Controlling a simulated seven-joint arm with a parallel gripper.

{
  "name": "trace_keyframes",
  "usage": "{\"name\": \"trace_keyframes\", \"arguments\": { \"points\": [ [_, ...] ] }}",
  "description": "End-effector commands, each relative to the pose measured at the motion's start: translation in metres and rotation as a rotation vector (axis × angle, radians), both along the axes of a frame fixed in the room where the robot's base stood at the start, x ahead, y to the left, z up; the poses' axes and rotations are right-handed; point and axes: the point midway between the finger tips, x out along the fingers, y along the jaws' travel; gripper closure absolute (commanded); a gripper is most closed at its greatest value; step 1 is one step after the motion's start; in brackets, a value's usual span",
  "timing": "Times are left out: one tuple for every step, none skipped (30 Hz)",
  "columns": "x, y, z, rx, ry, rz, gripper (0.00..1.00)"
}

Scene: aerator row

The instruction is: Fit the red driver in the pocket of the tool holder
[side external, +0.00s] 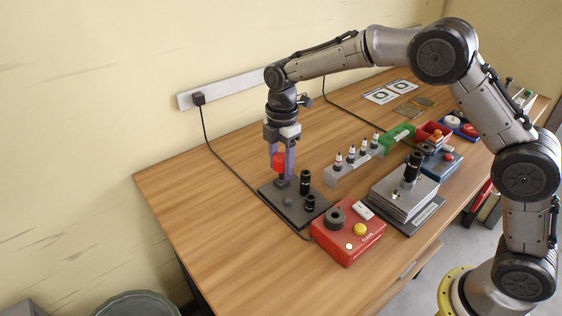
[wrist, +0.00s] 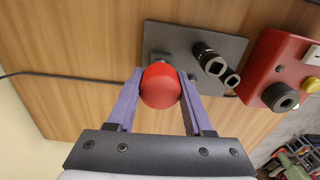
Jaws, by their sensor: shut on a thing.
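The red driver (side external: 279,163) has a rounded red handle with a dark lower part. My gripper (side external: 281,168) has purple fingers, shut on the red handle from both sides. In the wrist view the handle (wrist: 160,88) sits between the fingertips (wrist: 160,76) and hides the driver's lower end. The driver looks roughly upright over the left back part of the tool holder (side external: 305,217), a dark flat plate. The plate (wrist: 225,45) also shows in the wrist view. A small grey block stands right under the driver; I cannot tell whether the tip is in its pocket.
Two black cylindrical tools (side external: 305,182) stand on the plate beside the driver. A red box (side external: 346,240) with a yellow button is at the plate's front right. A rack of small bottles (side external: 352,170) and a stacked grey block (side external: 403,193) stand further right. The table's left is clear.

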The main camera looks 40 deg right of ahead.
Motion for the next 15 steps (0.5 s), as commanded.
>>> {"name": "trace_keyframes", "arguments": {
  "points": [
    [0.0001,0.0000,-0.0007,0.000,0.000,0.000,1.00],
    [0.0001,0.0000,-0.0008,0.000,0.000,0.000,1.00],
    [0.0001,0.0000,-0.0009,0.000,0.000,0.000,1.00],
    [0.0001,0.0000,-0.0009,0.000,0.000,0.000,1.00],
    [0.0001,0.0000,-0.0010,0.000,0.000,0.000,1.00],
    [0.0001,0.0000,-0.0011,0.000,0.000,0.000,1.00],
    [0.0001,0.0000,-0.0012,0.000,0.000,0.000,1.00],
    [0.0001,0.0000,-0.0012,0.000,0.000,0.000,0.45],
    [0.0001,0.0000,-0.0013,0.000,0.000,0.000,0.38],
    [0.0001,0.0000,-0.0013,0.000,0.000,0.000,0.32],
    [0.0001,0.0000,-0.0012,0.000,0.000,0.000,0.27],
    [0.0001,0.0000,-0.0012,0.000,0.000,0.000,0.20],
    [0.0000,0.0000,-0.0011,0.000,0.000,0.000,0.15],
    [0.0000,0.0000,-0.0011,0.000,0.000,0.000,0.14],
    [0.0000,0.0000,-0.0011,0.000,0.000,0.000,0.14]
  ]
}}
